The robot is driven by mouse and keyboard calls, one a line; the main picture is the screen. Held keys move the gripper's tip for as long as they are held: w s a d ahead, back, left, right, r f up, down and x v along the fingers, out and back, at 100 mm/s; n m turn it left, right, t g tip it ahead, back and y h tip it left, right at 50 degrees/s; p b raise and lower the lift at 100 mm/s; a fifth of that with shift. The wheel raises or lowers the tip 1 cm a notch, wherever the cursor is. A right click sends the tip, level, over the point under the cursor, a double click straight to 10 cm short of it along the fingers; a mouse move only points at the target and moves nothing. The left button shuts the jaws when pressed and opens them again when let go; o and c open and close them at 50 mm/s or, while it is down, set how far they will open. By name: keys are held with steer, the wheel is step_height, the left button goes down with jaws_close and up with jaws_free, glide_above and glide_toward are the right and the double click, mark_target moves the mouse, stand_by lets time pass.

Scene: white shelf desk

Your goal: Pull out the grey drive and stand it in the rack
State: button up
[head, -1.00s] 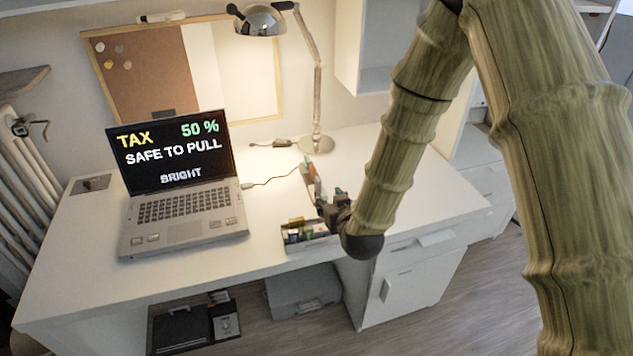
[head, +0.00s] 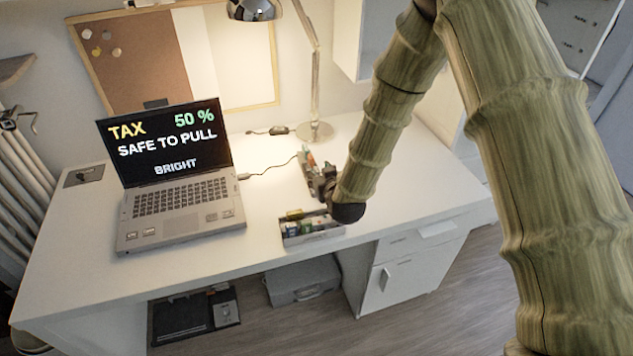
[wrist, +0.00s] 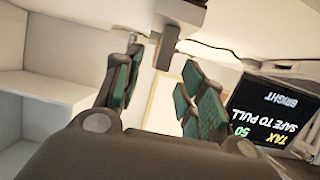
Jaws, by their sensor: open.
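The laptop (head: 185,190) on the desk reads "TAX 50 % SAFE TO PULL BRIGHT"; its screen shows upside down in the wrist view (wrist: 272,112). My gripper (head: 326,184) is over the desk right of the laptop, just behind a small tray of coloured items (head: 312,238). In the wrist view its fingers (wrist: 155,85) are apart. A grey upright block (wrist: 168,50), possibly the grey drive, shows beyond and between them, joined to a pale body (wrist: 185,12). I cannot tell whether the fingers touch it. Which object is the rack is unclear.
The lamp base (head: 315,131) stands at the back. A dark flat item (head: 84,176) lies at far left. The right desk top is clear.

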mark_target(317, 171)
steer(key=shift+p+x, duration=0.4)
steer(key=shift+x, duration=1.55)
steer(key=shift+s, duration=0.1)
jaws_close()
